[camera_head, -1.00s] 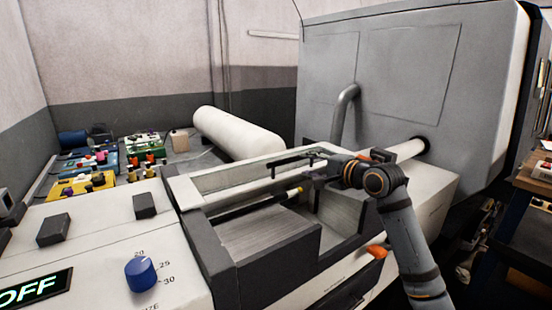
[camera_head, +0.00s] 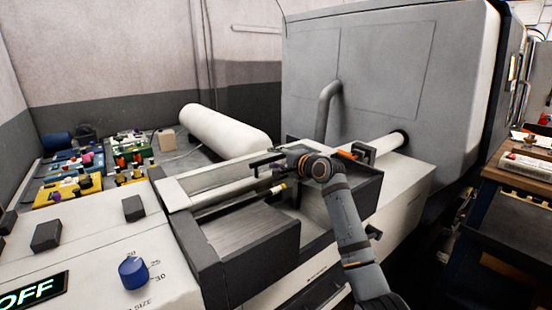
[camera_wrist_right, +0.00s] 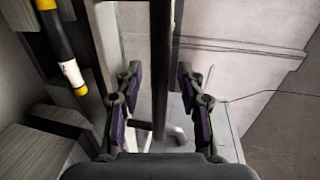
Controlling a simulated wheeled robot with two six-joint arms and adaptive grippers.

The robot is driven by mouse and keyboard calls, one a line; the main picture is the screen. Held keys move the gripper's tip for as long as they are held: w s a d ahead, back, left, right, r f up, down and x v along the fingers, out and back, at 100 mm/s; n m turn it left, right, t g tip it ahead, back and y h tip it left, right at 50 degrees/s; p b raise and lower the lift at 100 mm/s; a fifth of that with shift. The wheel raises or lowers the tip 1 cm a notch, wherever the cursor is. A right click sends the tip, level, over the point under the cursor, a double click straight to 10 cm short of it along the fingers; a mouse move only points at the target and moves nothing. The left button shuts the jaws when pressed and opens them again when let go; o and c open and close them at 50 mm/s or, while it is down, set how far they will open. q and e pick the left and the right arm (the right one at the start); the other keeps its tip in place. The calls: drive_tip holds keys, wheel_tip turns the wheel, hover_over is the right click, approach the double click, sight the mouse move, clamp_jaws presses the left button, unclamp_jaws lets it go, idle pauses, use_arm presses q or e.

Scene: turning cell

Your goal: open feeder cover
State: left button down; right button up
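The feeder cover (camera_head: 215,177) looks like the long pale panel along the back of the feeder trough; I cannot tell its exact angle. A dark bar (camera_head: 268,158), which looks like its handle, runs near its right part. My right gripper (camera_head: 274,169) is at this bar, reaching in from the right over the trough. In the right wrist view the right gripper (camera_wrist_right: 160,95) has its two fingers apart. The dark bar (camera_wrist_right: 160,60) shows between them with a gap on each side. My left gripper is not in view.
The feeder trough (camera_head: 208,262) has dark walls; a dark rod with a yellow end (camera_head: 280,188) lies in it. A big grey machine (camera_head: 395,70) stands behind on the right. A white cylinder (camera_head: 222,130) lies behind. A control panel with a blue knob (camera_head: 133,272) is front left.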

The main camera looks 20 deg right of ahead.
drive_tip(key=shift+c, duration=0.4)
drive_tip(key=c, duration=0.5)
drive_tip(key=shift+c, duration=1.1)
clamp_jaws()
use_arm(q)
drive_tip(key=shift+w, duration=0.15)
use_arm(e)
drive_tip(key=shift+w, duration=0.1)
